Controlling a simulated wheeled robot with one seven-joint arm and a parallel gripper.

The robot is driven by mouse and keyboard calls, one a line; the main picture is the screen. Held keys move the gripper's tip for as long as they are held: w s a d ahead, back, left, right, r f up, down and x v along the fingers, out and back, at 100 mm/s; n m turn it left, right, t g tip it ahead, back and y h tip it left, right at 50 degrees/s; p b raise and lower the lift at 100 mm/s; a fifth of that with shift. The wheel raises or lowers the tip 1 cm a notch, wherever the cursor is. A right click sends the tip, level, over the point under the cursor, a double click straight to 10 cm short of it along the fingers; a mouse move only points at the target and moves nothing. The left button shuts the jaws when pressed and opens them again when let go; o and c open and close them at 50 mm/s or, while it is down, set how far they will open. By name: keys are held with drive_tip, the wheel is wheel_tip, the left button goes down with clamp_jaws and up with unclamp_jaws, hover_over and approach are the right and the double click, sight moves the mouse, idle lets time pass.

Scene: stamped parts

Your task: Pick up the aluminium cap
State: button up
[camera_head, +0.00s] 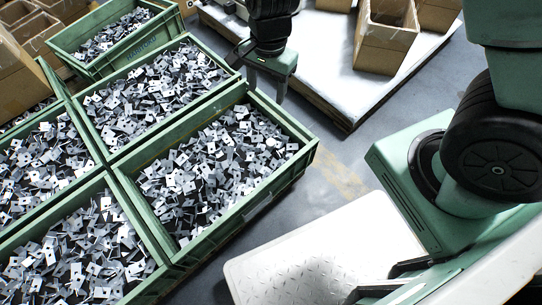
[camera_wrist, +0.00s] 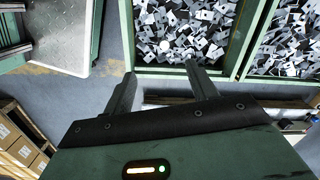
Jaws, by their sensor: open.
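My gripper (camera_head: 266,88) hangs at the far right corner of the nearest right-hand green crate (camera_head: 247,211) in the head view. In the wrist view its two fingers (camera_wrist: 162,78) are spread apart with nothing between them, in front of the crate's edge. The crate is full of small stamped metal plates (camera_head: 215,170), silvery with a hole each, jumbled at many angles. They also show at the top of the wrist view (camera_wrist: 178,30).
Several more green crates of like parts (camera_head: 145,95) stand beside this one. A white-topped platform (camera_head: 325,45) carries cardboard boxes (camera_head: 385,40) at the back. Grey floor (camera_head: 335,150) lies between. My own base is at right and bottom.

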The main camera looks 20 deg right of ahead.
drive_tip(key=w+d+f+m+b, duration=0.1)
drive_tip(key=d+f+m+b, duration=0.1)
drive_tip(key=f, duration=0.3)
drive_tip(key=w+d+f+m+b, duration=0.1)
drive_tip(key=w+f+b, duration=0.15)
drive_tip(key=f, duration=0.35)
drive_tip(key=b, duration=0.7)
hover_over(271, 142)
drive_tip(key=shift+h, duration=0.4)
drive_tip(key=f, duration=1)
drive_tip(key=shift+d+f, duration=0.3)
drive_tip(key=shift+d, duration=0.1)
drive_tip(key=f+b, duration=0.1)
drive_tip(key=f, duration=0.1)
drive_tip(key=f+b, duration=0.4)
drive_tip(key=shift+a, duration=0.4)
drive_tip(key=shift+r, duration=0.15)
drive_tip(key=c, duration=1.1)
drive_tip(key=shift+o, duration=0.2)
drive_tip(key=shift+r, duration=0.1)
